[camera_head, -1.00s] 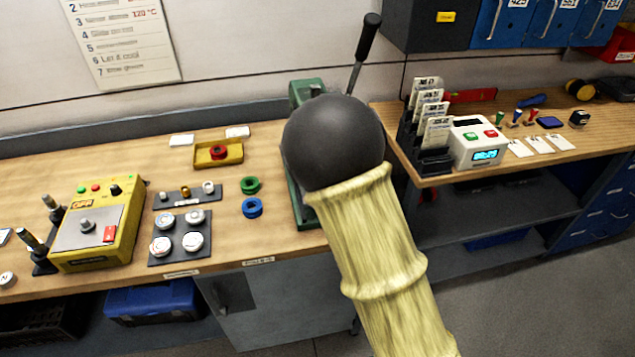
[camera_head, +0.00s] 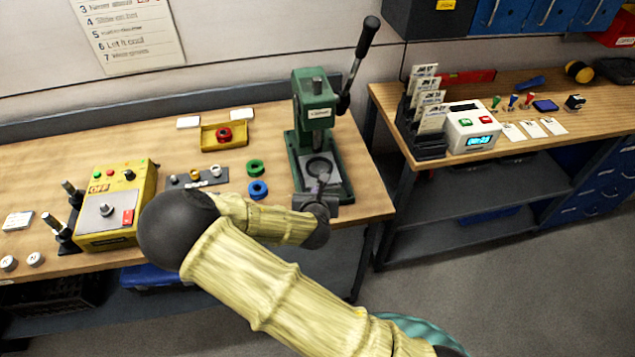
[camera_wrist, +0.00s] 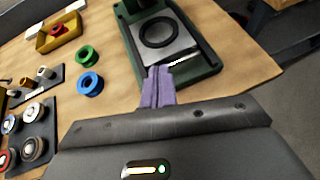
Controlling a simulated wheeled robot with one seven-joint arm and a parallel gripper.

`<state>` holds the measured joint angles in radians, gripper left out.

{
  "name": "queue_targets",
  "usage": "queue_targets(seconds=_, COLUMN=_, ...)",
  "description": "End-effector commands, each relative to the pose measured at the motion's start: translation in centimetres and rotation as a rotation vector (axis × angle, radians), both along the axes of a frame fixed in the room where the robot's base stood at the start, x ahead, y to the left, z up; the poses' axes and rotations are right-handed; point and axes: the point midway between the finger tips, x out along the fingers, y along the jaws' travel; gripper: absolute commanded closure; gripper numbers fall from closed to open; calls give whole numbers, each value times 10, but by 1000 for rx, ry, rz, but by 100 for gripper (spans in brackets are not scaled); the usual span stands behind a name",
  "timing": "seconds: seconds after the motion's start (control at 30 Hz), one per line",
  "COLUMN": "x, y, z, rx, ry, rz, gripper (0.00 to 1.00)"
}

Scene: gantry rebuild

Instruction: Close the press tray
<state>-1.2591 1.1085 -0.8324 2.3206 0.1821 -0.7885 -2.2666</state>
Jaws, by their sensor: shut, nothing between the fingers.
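The green press (camera_head: 315,115) stands on the wooden bench, its black-handled lever raised at the upper right. Its grey tray (camera_head: 322,170) with a dark ring sits at the press base; in the wrist view the tray plate (camera_wrist: 163,42) lies within the green base frame. My gripper (camera_head: 322,184) is at the front edge of the press base. In the wrist view its purple fingers (camera_wrist: 158,78) are together and empty, with their tips at the near edge of the tray plate. I cannot tell whether they touch it.
Green (camera_head: 255,167) and blue (camera_head: 258,189) rings lie left of the press, near a yellow tray (camera_head: 223,144) holding a red ring. A yellow control box (camera_head: 112,205) stands further left. A gap separates this bench from the right-hand bench (camera_head: 480,115).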

Motion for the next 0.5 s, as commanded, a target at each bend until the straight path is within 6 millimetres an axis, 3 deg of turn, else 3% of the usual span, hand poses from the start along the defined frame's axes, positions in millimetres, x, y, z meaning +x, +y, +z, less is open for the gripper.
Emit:
queue_targets(seconds=0.17, x=14, y=-1, z=-7, rx=-2, ry=1, rz=-3, gripper=100)
queue_targets(seconds=0.5, x=61, y=-2, z=-32, rx=1, ry=1, rz=-6, gripper=100)
